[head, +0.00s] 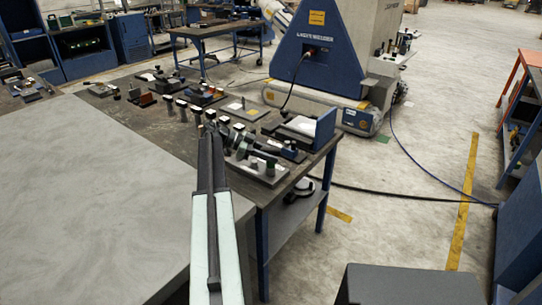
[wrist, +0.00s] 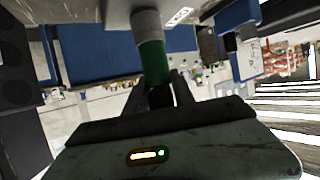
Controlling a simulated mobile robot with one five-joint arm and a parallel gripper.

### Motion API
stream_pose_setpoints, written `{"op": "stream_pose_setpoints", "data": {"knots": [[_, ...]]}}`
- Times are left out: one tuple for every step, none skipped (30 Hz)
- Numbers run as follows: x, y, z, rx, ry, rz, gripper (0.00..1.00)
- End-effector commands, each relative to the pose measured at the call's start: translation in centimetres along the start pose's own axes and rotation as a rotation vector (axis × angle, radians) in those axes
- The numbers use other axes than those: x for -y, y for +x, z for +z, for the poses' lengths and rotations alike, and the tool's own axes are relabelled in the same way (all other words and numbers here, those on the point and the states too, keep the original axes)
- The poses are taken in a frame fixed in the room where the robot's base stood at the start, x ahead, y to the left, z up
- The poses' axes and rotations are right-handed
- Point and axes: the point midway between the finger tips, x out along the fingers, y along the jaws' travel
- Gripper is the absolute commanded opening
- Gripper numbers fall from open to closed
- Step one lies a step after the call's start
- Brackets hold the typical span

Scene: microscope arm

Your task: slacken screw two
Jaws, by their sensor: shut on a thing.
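In the wrist view my gripper (wrist: 160,92) is shut on the dark end of a screw (wrist: 154,62). The screw is a cylinder with a pale grey part at the top and a green part below. It meets a grey plate or block at the top of the picture. No number shows on it, so I cannot tell from markings which screw it is. In the head view my arm reaches to the near edge of a dark workbench (head: 150,118). A dark microscope arm assembly (head: 258,145) lies there on a light base plate (head: 270,178). My fingertips are hard to make out among these parts.
Several small fixtures and pale-topped knobs stand along the bench. A blue upright panel (head: 325,128) stands at its right corner. A blue laser welder (head: 305,50) stands behind. A large grey surface (head: 90,200) lies left of my arm. Cables cross the floor at right.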

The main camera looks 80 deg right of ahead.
Motion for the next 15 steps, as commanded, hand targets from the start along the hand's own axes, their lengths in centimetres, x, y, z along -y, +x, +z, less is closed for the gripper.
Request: {"op": "stream_pose_setpoints", "data": {"knots": [[0.0, -0.01, -0.07, -0.001, 0.0, 0.0, 0.0], [0.0, -0.01, -0.07, -0.001, 0.0, 0.0, 0.0], [0.0, -0.02, -0.07, -0.001, 0.0, 0.0, 0.0], [0.0, -0.02, -0.08, -0.001, 0.0, 0.0, 0.0], [-0.02, -0.01, -0.08, -0.001, 0.0, -0.001, 0.0], [-0.12, 0.01, -0.08, -0.001, -0.004, -0.01, 0.0], [-0.26, 0.05, -0.09, -0.001, -0.01, -0.027, 0.0], [-0.45, 0.08, -0.1, -0.001, -0.021, -0.052, 0.0], [-0.65, 0.1, -0.11, -0.001, -0.039, -0.099, 0.0], [-0.74, 0.12, -0.12, -0.001, -0.055, -0.137, 0.0], [-0.77, 0.16, -0.13, 0.0, -0.07, -0.174, 0.0], [-0.74, 0.13, -0.13, -0.001, -0.089, -0.219, 0.0], [-0.68, 0.15, -0.13, -0.001, -0.101, -0.249, 0.0], [-0.58, 0.15, -0.13, -0.001, -0.112, -0.274, 0.0], [-0.44, 0.11, -0.11, -0.001, -0.124, -0.3, 0.0]]}}
